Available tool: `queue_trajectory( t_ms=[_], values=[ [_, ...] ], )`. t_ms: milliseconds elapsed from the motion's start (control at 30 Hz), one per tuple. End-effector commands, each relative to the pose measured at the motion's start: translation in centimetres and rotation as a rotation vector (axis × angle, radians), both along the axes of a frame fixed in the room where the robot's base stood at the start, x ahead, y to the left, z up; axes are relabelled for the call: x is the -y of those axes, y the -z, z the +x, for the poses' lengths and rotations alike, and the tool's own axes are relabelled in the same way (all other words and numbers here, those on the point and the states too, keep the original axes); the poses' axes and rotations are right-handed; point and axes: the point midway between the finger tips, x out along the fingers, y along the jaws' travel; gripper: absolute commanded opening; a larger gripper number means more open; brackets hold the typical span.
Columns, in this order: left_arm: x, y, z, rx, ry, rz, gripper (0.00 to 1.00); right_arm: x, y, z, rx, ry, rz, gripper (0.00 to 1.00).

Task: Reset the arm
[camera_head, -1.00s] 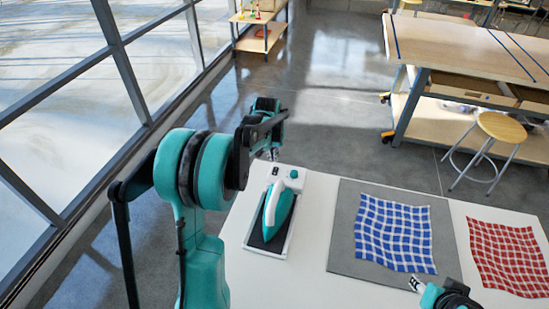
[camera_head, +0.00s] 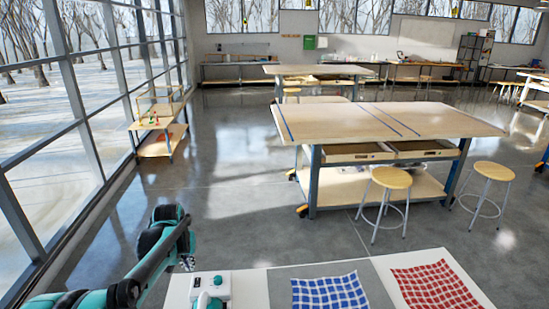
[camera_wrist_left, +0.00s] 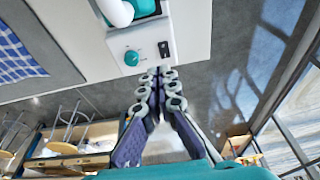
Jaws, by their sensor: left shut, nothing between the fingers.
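My left gripper (camera_head: 187,262) hangs off the far left corner of the white table (camera_head: 255,284), beside the iron and apart from it. In the left wrist view its fingers (camera_wrist_left: 157,72) are together at the tips, with nothing between them. My right gripper is out of view.
A blue checked cloth (camera_head: 328,293) lies on a grey mat (camera_head: 285,273). A red checked cloth (camera_head: 435,287) lies to its right. Beyond are a large workbench (camera_head: 390,122), two stools (camera_head: 391,178) and a small shelf (camera_head: 160,145) by the windows. The floor between is open.

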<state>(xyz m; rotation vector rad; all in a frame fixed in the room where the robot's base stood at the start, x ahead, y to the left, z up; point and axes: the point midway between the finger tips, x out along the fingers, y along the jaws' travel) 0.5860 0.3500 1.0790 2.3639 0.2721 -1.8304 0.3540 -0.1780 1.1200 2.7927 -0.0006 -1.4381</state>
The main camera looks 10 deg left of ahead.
Motion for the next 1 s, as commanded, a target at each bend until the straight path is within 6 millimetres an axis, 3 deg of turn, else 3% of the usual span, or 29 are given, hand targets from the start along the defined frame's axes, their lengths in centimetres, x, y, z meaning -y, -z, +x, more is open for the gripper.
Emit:
queue_trajectory(
  t_ms=[167, 333, 467, 600, 800, 1000],
  values=[
    [3.9, -1.6, -3.5, 0.053, 0.040, 0.015, 0.00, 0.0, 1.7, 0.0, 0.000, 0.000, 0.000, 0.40],
    [8.6, -2.6, -8.7, 0.134, 0.089, 0.032, 0.00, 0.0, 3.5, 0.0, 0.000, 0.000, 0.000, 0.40],
    [11.6, -2.1, -13.0, 0.198, 0.130, 0.040, 0.00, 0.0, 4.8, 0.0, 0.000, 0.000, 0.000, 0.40],
    [14.3, -0.3, -17.5, 0.264, 0.169, 0.044, 0.00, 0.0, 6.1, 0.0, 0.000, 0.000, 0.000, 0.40],
    [16.5, 2.5, -21.8, 0.337, 0.213, 0.043, 0.00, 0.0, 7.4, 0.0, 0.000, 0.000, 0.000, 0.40],
    [17.2, 3.6, -23.2, 0.365, 0.226, 0.041, 0.00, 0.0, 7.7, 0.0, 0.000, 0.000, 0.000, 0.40]
  ],
)
